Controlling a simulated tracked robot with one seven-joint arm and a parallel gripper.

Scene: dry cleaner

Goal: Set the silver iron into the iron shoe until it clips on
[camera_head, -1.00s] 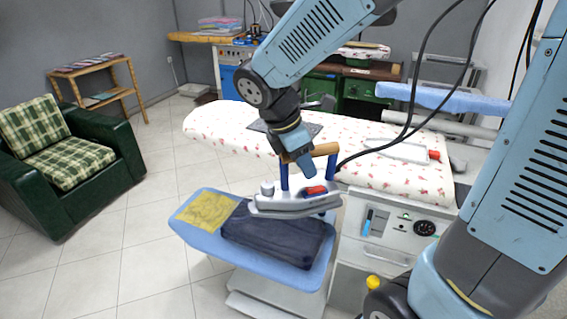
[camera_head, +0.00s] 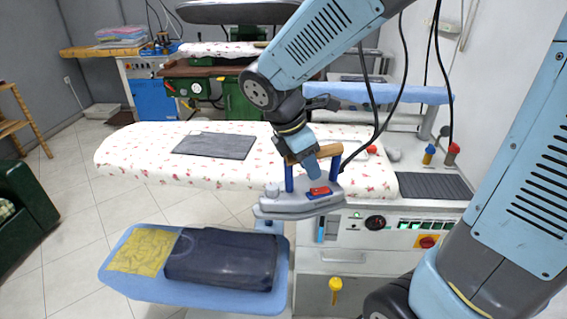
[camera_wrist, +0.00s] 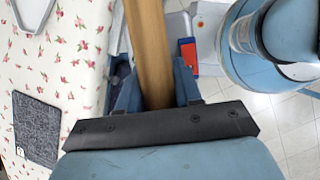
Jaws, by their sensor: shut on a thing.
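The silver iron (camera_head: 298,203) has a wooden handle, blue posts and a red switch. My gripper (camera_head: 304,157) is shut on the handle and holds the iron roughly level in the air, in front of the flowered board's near edge. In the wrist view the fingers (camera_wrist: 157,90) lie on both sides of the handle (camera_wrist: 150,45); the red switch (camera_wrist: 187,55) shows beside it. A grey rounded frame (camera_wrist: 33,14) on the flowered board, cut off by the wrist view's top edge, may be the iron shoe. My arm mostly hides that spot in the head view.
The flowered board (camera_head: 130,150) carries a dark pad (camera_head: 215,146). A lower blue board (camera_head: 135,291) with folded dark cloth (camera_head: 220,262) and yellow cloth (camera_head: 145,250) stands in front. A control cabinet (camera_head: 345,235) is on the right. A cable runs from the iron.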

